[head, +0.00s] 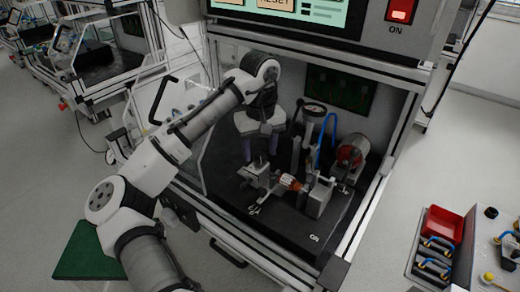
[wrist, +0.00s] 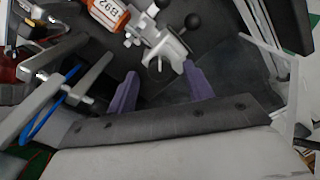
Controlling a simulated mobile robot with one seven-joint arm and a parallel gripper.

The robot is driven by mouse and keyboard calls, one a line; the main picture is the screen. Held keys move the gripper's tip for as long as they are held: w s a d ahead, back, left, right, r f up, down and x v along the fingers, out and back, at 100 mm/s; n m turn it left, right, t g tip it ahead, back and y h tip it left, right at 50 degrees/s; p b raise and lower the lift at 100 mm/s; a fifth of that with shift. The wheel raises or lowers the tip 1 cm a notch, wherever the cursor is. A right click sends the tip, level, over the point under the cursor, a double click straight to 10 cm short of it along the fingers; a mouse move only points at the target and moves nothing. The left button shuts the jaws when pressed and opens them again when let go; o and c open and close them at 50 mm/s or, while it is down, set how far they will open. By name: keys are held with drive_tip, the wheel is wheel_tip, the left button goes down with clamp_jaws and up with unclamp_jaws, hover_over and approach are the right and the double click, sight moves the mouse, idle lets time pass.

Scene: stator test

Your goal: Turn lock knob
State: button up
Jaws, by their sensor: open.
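My gripper (head: 259,152) is inside the test cabinet with its two purple fingers apart and pointing down. In the head view the clamp (head: 257,179) stands below my gripper. An orange stator part (head: 290,182) lies beside the clamp; its label reads "B92" in the wrist view (wrist: 107,13).
The cabinet frame (head: 385,180) bounds the space at right. A screen (head: 300,8) and a lit red switch (head: 400,11) are above. A red bin (head: 442,224) is outside.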

drive_tip(key=shift+f, duration=0.45)
drive_tip(key=c, duration=1)
drive_tip(key=shift+o, duration=0.2)
